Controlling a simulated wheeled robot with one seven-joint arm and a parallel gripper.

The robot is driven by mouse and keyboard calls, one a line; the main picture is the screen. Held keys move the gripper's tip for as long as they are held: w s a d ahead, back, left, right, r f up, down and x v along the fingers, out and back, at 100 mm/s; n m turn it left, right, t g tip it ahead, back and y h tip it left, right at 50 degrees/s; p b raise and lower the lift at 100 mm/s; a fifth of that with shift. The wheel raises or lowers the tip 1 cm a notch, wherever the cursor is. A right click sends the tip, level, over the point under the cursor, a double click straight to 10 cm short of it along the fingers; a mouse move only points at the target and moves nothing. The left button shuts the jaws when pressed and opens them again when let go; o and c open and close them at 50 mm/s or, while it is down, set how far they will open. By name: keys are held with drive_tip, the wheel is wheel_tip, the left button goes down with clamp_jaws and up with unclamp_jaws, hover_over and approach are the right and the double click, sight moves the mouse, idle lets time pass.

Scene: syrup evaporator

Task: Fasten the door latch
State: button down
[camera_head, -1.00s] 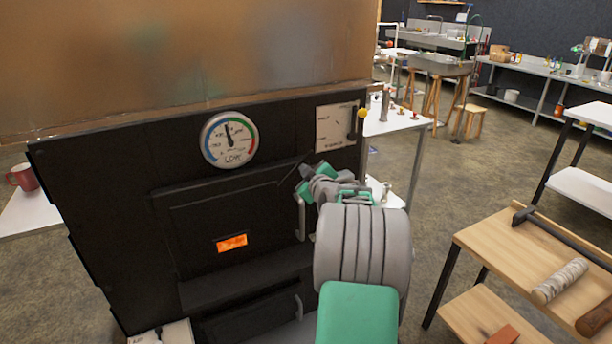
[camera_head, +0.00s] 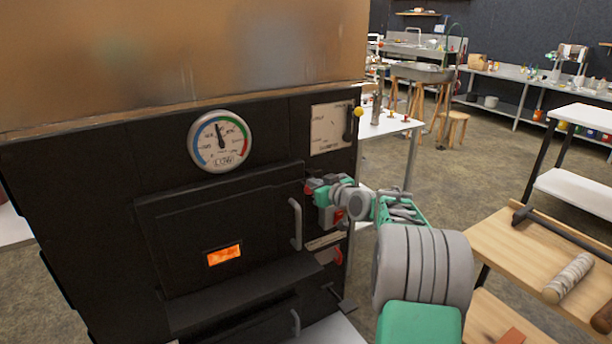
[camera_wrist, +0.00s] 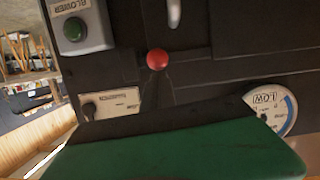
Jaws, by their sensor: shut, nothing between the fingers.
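The black furnace door (camera_head: 200,232) has an orange glowing window and looks closed in its frame. Its pale bar handle (camera_head: 296,224) is on the right side; the handle's end also shows in the wrist view (camera_wrist: 174,12). A red ball knob (camera_wrist: 158,60), apparently on the latch, shows in the wrist view just beyond my fingertips. It shows in the head view as a small red spot (camera_head: 308,190) right of the door's upper corner. My gripper (camera_head: 315,188) is shut and empty, at or very near the knob. Contact cannot be told. The latch's arm is mostly hidden.
A round gauge (camera_head: 219,141) and a damper plate (camera_head: 331,128) sit above the door. A blower box (camera_wrist: 78,25) with a green button is beside the knob. A wooden-topped cart (camera_head: 510,247) stands to the right, with open floor behind it.

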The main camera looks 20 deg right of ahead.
drive_tip(key=shift+d+f, duration=0.1)
drive_tip(key=shift+d, duration=0.05)
idle(0.3)
drive_tip(key=s+d+r+p, duration=0.1)
drive_tip(key=s+r, duration=0.5)
drive_tip(key=s, duration=0.3)
drive_tip(key=shift+s+r, duration=0.35)
drive_tip(key=shift+s, duration=0.05)
